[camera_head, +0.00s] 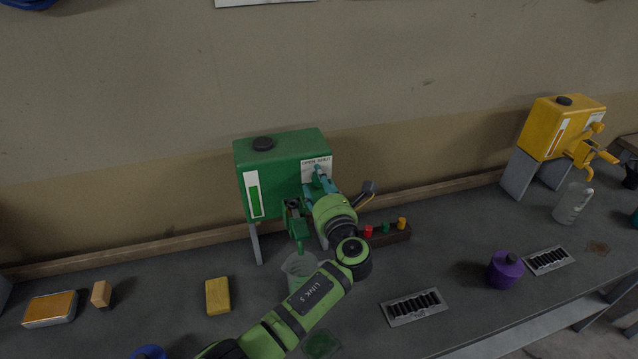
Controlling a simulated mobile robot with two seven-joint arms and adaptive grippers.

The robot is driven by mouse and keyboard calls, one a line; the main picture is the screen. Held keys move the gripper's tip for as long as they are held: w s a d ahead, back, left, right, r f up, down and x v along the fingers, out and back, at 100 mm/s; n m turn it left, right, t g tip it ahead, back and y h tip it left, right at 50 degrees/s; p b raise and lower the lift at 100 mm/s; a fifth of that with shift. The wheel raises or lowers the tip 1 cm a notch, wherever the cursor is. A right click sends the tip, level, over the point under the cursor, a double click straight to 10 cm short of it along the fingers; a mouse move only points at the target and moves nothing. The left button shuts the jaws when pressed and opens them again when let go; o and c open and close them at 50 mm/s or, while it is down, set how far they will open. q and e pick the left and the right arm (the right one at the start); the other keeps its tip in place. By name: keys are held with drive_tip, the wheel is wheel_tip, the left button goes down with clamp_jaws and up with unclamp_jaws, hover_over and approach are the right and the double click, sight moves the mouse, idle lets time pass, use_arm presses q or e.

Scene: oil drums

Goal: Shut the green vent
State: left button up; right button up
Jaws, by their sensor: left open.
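The green drum (282,155) stands on grey legs against the wall, with a black cap on top and a white OPEN/SHUT label (317,165) at its front right. A green tap (297,228) hangs from its front above a clear beaker (299,268). My left gripper (321,179) is open at the drum's front, just below the label. The gripper and wrist cover that part of the drum, so I cannot make out the green vent or whether I touch it. My right gripper is out of view.
A yellow drum (562,127) and a jug (572,203) stand at the right. A rack with coloured pegs (387,236), drain grates (414,307), a purple bottle (505,270), a yellow block (218,295) and a sponge tray (50,308) are on the grey bench.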

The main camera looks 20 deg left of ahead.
use_arm(q)
drive_tip(key=v, duration=1.1)
drive_tip(key=shift+s+f, duration=0.1)
